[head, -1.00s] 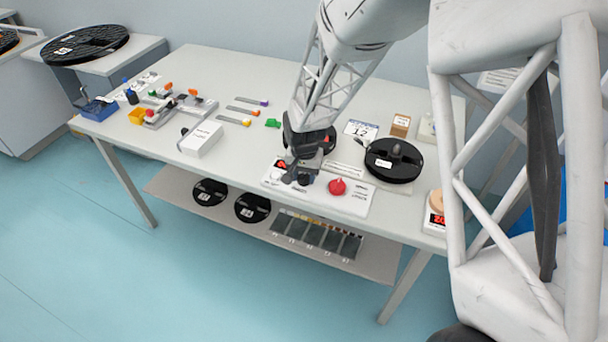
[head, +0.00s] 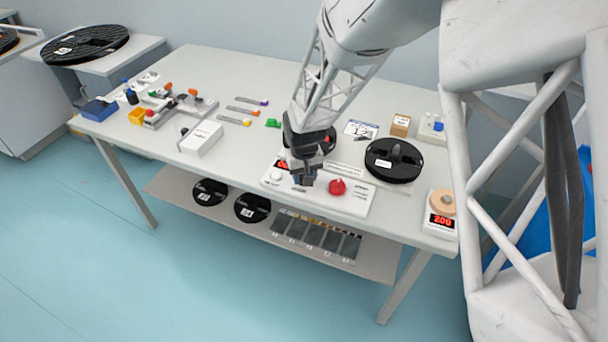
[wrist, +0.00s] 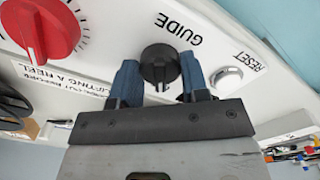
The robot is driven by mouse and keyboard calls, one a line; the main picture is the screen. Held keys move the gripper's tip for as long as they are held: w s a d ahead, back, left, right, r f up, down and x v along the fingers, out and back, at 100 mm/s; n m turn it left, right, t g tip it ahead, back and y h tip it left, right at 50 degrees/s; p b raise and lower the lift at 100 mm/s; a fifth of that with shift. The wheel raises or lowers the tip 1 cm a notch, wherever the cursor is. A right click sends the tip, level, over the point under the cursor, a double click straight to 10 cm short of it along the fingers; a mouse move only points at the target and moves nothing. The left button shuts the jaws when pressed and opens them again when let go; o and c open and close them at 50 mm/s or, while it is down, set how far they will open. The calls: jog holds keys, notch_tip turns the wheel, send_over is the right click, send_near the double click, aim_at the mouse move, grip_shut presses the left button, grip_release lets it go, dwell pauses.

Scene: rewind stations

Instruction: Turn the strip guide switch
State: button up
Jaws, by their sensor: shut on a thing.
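The strip guide switch (wrist: 160,62) is a black knob beside the printed word GUIDE on a white panel (wrist: 105,35). In the wrist view my gripper (wrist: 160,78) has its two blue fingers on either side of the knob, shut on it. In the head view my gripper (head: 305,180) is down at the panel (head: 345,203), and it hides the switch.
A large red knob (wrist: 40,28) is on one side of the switch and a silver RESET button (wrist: 226,80) on the other. In the head view, a black reel (head: 393,160) lies behind the panel and a red display (head: 442,221) stands at right.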

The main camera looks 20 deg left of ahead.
jog(key=o, duration=0.9)
jog(key=shift+r, duration=0.1)
jog(key=shift+r, duration=3.85)
